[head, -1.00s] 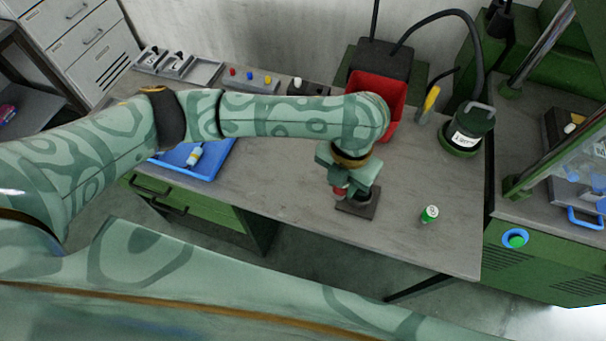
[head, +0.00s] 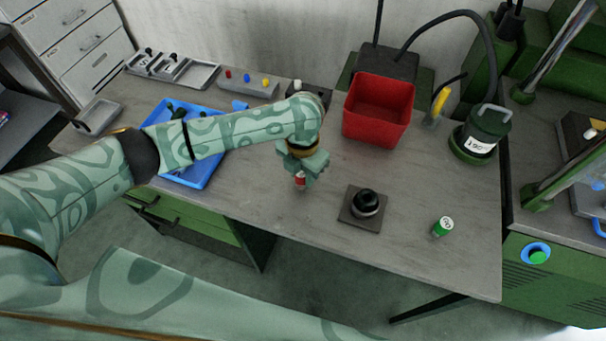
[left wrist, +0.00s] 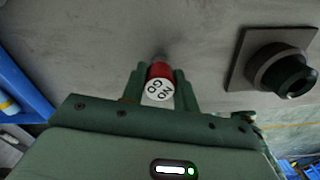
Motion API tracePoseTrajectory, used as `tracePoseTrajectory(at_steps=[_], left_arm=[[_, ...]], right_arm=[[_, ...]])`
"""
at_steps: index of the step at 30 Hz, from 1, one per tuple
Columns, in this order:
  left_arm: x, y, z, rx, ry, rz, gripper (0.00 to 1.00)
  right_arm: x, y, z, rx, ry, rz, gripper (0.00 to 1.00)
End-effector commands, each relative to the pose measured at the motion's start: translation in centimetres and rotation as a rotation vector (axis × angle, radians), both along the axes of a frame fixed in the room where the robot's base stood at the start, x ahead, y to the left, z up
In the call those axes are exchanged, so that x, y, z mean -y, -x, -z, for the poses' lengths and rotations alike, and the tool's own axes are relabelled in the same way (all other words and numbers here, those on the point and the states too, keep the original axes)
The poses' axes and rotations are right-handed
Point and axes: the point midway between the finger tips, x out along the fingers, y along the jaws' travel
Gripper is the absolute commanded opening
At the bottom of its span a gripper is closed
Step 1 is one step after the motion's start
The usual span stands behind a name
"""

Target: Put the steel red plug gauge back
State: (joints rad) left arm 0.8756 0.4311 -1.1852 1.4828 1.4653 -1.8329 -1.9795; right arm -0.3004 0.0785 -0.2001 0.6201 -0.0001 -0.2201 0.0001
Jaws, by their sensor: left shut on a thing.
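My left gripper (head: 299,178) is shut on the red plug gauge (head: 300,181). In the left wrist view the gauge (left wrist: 160,84) sits between the two fingers, its white end marked "NO GO" facing the camera. Its far steel end is mostly hidden or blurred, and I cannot tell whether it touches the table. A black round part (head: 365,202) sits on a dark square plate (head: 350,216) to the right of the gripper; it also shows in the left wrist view (left wrist: 284,70). A green gauge-like piece with a white top (head: 442,228) stands further right. My right gripper is not in view.
A grey strip with red, blue and yellow knobs (head: 248,90) lies at the back. A blue tray (head: 207,172) is left, partly behind my arm. A red bin (head: 377,112) and a green canister (head: 482,132) stand behind. The table between gripper and plate is clear.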

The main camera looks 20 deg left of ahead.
Motion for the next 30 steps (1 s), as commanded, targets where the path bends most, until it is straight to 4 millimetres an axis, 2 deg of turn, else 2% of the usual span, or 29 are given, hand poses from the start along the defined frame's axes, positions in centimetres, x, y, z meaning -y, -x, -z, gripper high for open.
tracePoseTrajectory(at_steps=[12,13,15,25,30], left_arm=[[0.0,0.0,0.5,0.002,0.000,0.000,0.04],[0.0,0.0,0.6,0.002,0.000,0.000,0.33],[0.0,0.0,0.5,0.002,0.000,0.000,0.52],[0.0,0.0,0.2,0.003,0.000,0.000,0.52],[0.0,-0.1,-2.8,0.007,0.001,0.001,0.52]], right_arm=[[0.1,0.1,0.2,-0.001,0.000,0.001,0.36],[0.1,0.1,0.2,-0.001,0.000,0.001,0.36],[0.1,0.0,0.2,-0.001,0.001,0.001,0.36],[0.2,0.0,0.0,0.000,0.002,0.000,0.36],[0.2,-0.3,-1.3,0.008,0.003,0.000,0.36]])
